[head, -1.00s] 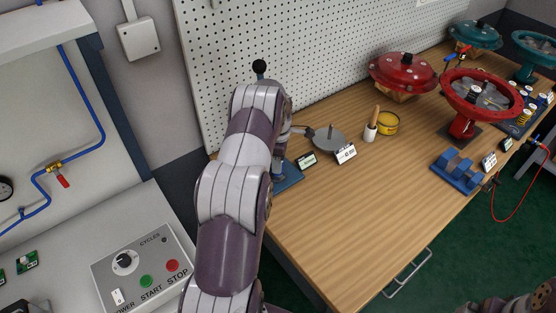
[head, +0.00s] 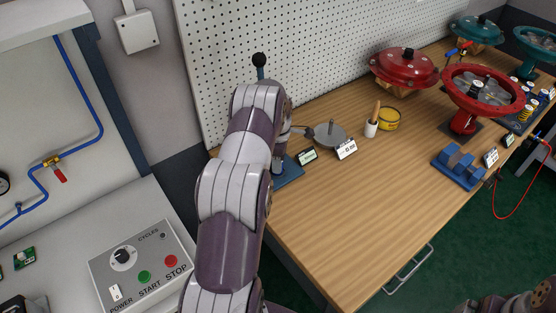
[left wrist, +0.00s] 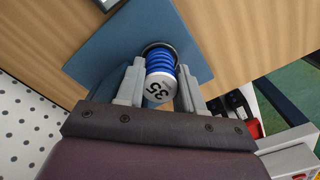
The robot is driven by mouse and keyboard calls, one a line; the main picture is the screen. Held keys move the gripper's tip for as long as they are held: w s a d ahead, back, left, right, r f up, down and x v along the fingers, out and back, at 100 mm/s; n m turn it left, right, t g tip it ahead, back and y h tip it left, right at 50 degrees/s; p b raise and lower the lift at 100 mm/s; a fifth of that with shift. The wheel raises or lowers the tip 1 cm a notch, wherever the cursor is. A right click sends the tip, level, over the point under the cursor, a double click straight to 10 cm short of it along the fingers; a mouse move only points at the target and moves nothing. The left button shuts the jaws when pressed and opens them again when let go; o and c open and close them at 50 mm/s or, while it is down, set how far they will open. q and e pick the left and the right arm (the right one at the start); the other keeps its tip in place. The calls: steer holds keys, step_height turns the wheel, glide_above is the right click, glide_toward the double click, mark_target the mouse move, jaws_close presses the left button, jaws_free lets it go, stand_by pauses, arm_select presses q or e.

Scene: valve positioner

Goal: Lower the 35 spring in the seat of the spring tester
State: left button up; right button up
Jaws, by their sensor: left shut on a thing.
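The 35 spring (left wrist: 160,65) is a blue coil with a white end cap marked 35, seen in the left wrist view. My left gripper (left wrist: 160,72) is shut on it, one grey finger on each side. The spring's far end is at a dark round seat (left wrist: 152,47) on the blue base plate (left wrist: 110,50) of the spring tester; I cannot tell whether it rests fully in it. In the head view my left arm hides the gripper, the spring and most of the tester; its base (head: 291,176) and black-knobbed lever (head: 259,61) show.
Two small displays (head: 307,156) (head: 346,149) and a grey disc (head: 328,134) stand right of the tester. A blue V-block (head: 459,166) and red actuator parts (head: 404,68) are farther right. The front middle of the wooden bench (head: 345,220) is clear.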

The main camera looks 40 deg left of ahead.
arm_select(q)
steer(key=o, duration=1.2)
steer(key=shift+r, duration=0.15)
steer(key=shift+r, duration=0.1)
step_height(320, 180, up, 8)
steer(key=shift+w+b, duration=0.1)
steer(key=shift+b, duration=0.3)
step_height(320, 180, up, 4)
steer(key=p, duration=0.4)
steer(key=shift+d+r, duration=0.15)
